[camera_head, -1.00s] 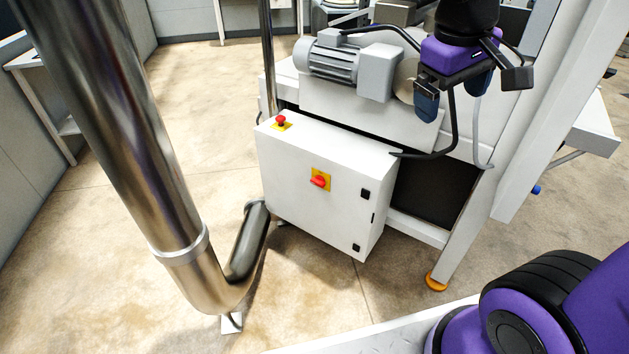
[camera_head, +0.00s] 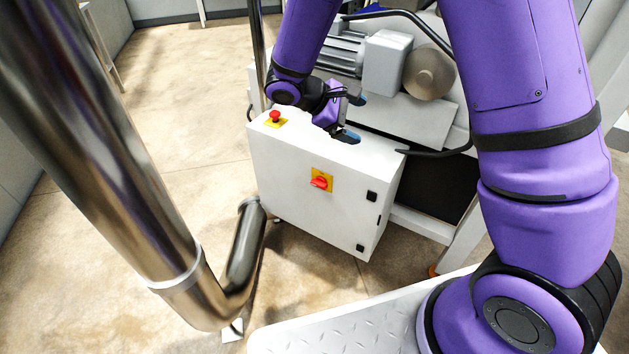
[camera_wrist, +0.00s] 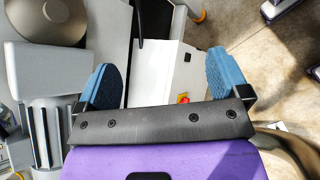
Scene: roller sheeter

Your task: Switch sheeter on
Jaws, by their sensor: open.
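A white control cabinet (camera_head: 290,165) stands below the sheeter's motor. On its front is a red rotary switch (camera_head: 319,182) on a yellow plate. Its handle looks roughly horizontal, slightly tilted. A red emergency stop button (camera_head: 275,117) on a yellow base sits on the cabinet top. A red and yellow control (camera_wrist: 183,98) shows partly above the gripper's dark bar.
A thick metal pipe (camera_head: 110,150) stands left of the cabinet and bends towards it. The grey motor (camera_head: 385,62) and a black cable (camera_head: 435,152) lie behind and right. Open floor (camera_head: 310,290) lies in front of the cabinet.

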